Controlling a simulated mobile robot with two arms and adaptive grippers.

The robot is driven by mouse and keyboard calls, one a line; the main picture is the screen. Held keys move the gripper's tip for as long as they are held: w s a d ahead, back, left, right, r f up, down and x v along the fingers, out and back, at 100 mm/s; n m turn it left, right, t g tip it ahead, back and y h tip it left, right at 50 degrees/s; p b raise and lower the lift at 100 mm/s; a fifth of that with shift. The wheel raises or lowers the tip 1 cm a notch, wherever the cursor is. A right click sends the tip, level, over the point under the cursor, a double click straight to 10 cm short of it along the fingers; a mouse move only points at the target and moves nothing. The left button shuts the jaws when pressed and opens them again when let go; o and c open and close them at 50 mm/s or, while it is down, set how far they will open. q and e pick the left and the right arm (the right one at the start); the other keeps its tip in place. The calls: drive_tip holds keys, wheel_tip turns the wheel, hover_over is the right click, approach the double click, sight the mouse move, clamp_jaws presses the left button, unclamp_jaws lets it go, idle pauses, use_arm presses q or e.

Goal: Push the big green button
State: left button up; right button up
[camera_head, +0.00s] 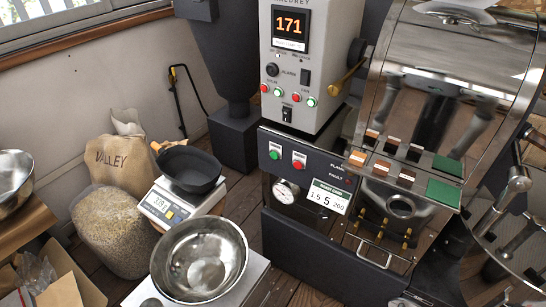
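The biggest round green button (274,155) is on the dark lower control panel (310,165) of the roasting machine, in a pale square frame. A red button (298,163) of like size sits just to its right. Two smaller green buttons, one at the left (278,92) and one at the right (311,101), are on the grey upper cabinet, each beside a small red one. Nothing covers the big green button. Neither of my grippers can be made out directly; dark arm-like shapes show as reflections in the machine's shiny metal front.
A steel bowl (200,259) stands in front of the machine at lower left. A black pan (189,168) rests on a scale (165,207). A brass-ended handle (342,82) and a metal pull handle (375,252) stick out from the machine. Bean sacks (118,160) stand further left.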

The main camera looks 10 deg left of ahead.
use_arm(q)
clamp_jaws()
drive_tip(key=shift+a, duration=0.1)
idle(1.2)
